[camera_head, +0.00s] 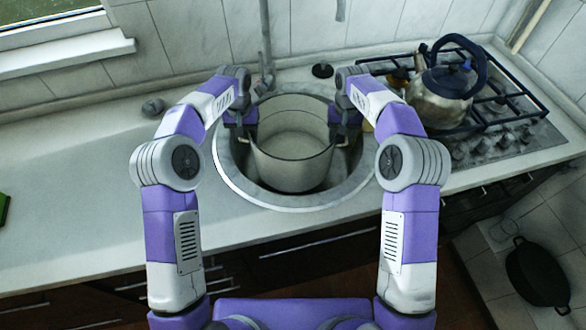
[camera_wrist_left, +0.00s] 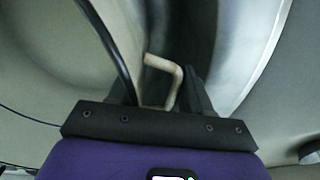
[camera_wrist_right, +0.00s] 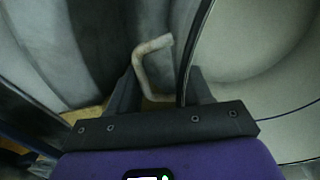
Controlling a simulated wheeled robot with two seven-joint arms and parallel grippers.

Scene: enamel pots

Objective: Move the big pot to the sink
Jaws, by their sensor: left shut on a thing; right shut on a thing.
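The big pot (camera_head: 292,160) is cream enamel with a dark rim. It sits upright inside the round metal sink (camera_head: 240,185), within the sink rim in the head view; whether its base touches the bottom is hidden. My left gripper (camera_head: 246,130) is shut on the pot's left side handle, and the pale bent handle (camera_wrist_left: 175,85) shows between its fingers in the left wrist view. My right gripper (camera_head: 340,132) is shut on the opposite handle (camera_wrist_right: 140,68), which shows between its fingers in the right wrist view.
A kettle (camera_head: 446,88) stands on the gas stove (camera_head: 500,115) to the right. The faucet (camera_head: 266,60) rises behind the sink. A dark stopper (camera_head: 322,70) lies behind it. The counter (camera_head: 80,190) at left is mostly clear. A black pan (camera_head: 537,272) is low at right.

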